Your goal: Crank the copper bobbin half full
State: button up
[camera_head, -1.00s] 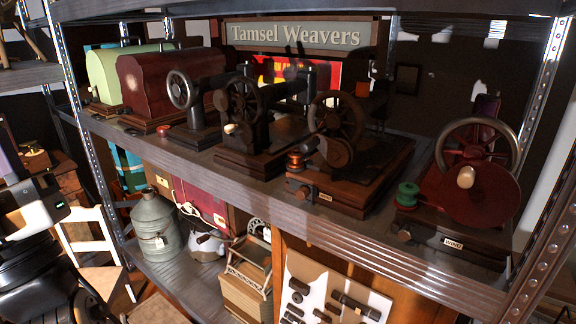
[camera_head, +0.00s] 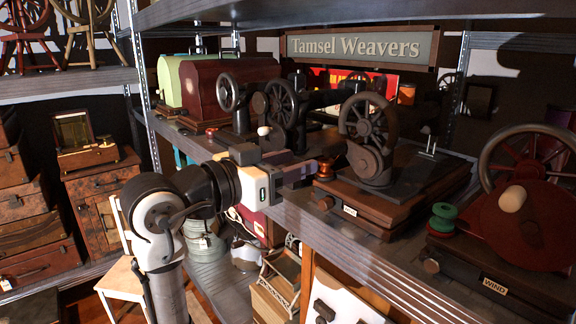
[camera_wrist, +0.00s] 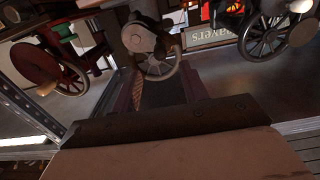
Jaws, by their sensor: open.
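The copper bobbin (camera_head: 327,166) sits on a spindle at the left front of the middle winder (camera_head: 347,211), a dark wooden base with a label. This winder carries a large spoked wheel (camera_head: 369,124) and a smaller dark disc (camera_head: 371,164) in front. My gripper (camera_head: 303,173) is open at the shelf's front edge, its fingers pointing right, just left of the copper bobbin and partly overlapping the base in view. Contact cannot be told. In the wrist view my open fingers (camera_wrist: 160,90) point towards a winder wheel (camera_wrist: 160,58); the copper bobbin is not clearly visible there.
At right stands a red winder (camera_head: 515,225) labelled WIND with a green bobbin (camera_head: 443,216). Another spoked-wheel machine (camera_head: 283,104) with a pale knob stands behind my gripper. Red (camera_head: 229,93) and green covers stand further left. The shelf's metal post (camera_head: 148,85) rises at left.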

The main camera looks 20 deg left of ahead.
aim_at(325, 152)
jog(key=x, duration=0.9)
jog(key=c, duration=0.8)
jog(key=shift+p, duration=0.3)
